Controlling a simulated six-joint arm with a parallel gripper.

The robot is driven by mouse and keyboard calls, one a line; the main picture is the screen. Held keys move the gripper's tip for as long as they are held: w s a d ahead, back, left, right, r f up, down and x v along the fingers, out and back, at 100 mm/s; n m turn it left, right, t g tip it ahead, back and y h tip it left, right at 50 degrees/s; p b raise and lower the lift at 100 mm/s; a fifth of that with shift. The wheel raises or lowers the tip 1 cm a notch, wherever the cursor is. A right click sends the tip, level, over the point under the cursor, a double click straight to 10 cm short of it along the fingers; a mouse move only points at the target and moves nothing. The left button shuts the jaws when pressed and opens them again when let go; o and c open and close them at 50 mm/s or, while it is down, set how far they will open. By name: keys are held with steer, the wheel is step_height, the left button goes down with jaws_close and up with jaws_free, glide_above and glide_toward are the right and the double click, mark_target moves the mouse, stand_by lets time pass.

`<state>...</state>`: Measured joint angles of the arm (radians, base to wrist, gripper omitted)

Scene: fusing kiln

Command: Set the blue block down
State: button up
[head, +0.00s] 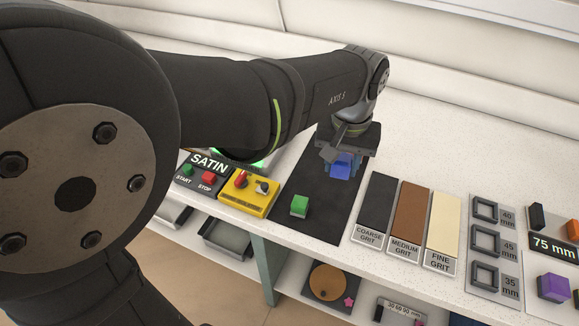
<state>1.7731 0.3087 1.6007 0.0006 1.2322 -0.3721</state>
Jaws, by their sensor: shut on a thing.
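The blue block (341,169) is in my gripper (340,160), under the wrist, over the upper part of the dark mat (318,219). My gripper is shut on the block. The fingers are small and partly hidden by the wrist in this view. I cannot tell whether the block touches the mat. A green block (299,205) sits on the lower part of the same mat, apart from the blue block and nearer the front edge.
Left of the mat are a yellow switch box (247,195) and a SATIN start-stop panel (207,169). Right are grit strips (407,222), square frames (485,246) and a purple block (553,287). The counter behind the strips is clear.

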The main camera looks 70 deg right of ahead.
steer(key=shift+s+a+f+m, duration=0.5)
steer(key=shift+s+f+m, duration=0.05)
steer(key=shift+m, duration=0.25)
steer(key=shift+w+f, duration=0.15)
steer(key=shift+f, duration=0.1)
glide_above(306, 180)
step_height(306, 180, down, 7)
steer(key=shift+r, duration=0.15)
steer(key=shift+f, duration=2)
steer(key=shift+f, duration=0.1)
steer(key=o, duration=0.9)
step_height(306, 180, up, 12)
steer(key=shift+a+r, duration=0.1)
steer(key=shift+r, duration=0.05)
